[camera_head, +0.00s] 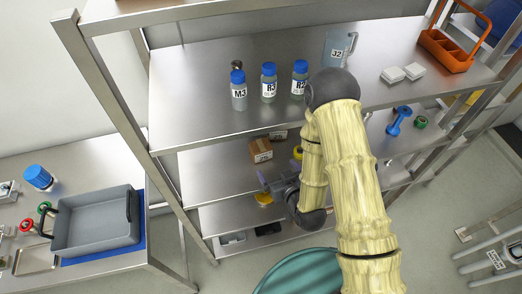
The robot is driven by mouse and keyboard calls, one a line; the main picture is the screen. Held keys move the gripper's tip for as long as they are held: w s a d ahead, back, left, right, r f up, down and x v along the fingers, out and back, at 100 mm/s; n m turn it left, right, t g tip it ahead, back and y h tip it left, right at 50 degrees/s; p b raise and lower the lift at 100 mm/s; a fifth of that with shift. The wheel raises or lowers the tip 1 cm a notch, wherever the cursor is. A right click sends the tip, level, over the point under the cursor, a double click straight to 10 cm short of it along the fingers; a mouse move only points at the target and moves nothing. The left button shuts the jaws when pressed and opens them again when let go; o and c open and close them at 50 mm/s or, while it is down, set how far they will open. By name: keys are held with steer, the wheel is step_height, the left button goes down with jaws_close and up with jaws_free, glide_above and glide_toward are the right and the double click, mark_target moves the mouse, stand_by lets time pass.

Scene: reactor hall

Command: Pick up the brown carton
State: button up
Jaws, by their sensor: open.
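The brown carton (260,150) is a small box with a white label, standing on the middle shelf of the steel rack, below the top shelf's front edge. My gripper (266,188) is in front of the rack, a little below the carton in the picture. Its fingers are small and partly hidden by my arm. It is open and apart from the carton.
On the top shelf (200,60) stand bottles M3 (238,95), R3 (269,88) and R2 (299,82), a jug (338,48) and an orange caddy (445,50). A blue dumbbell-shaped thing (398,121) lies lower right. A grey tray (95,222) sits left.

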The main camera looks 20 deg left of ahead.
mark_target(261, 146)
steer(key=b+x, duration=0.3)
steer(key=b, duration=0.1)
steer(key=shift+f, duration=0.15)
steer(key=b, duration=0.2)
steer(key=shift+w+a+f+b, duration=0.15)
steer(key=shift+w+a+b, duration=0.05)
steer(key=shift+w+b, duration=0.15)
steer(key=b, duration=0.5)
steer(key=shift+w+a+f, duration=0.15)
steer(key=shift+a, duration=0.05)
steer(key=shift+w+a+b, duration=0.1)
steer(key=shift+b, duration=0.2)
steer(key=shift+p+x, duration=0.6)
steer(key=shift+x, duration=2.9)
steer(key=shift+r+p+x, duration=0.1)
steer(key=shift+p+x, duration=0.1)
steer(key=shift+x, duration=1.1)
steer(key=shift+r+p+x, duration=0.15)
steer(key=shift+p+x, duration=0.05)
steer(key=shift+x, duration=1.1)
steer(key=shift+w, duration=0.1)
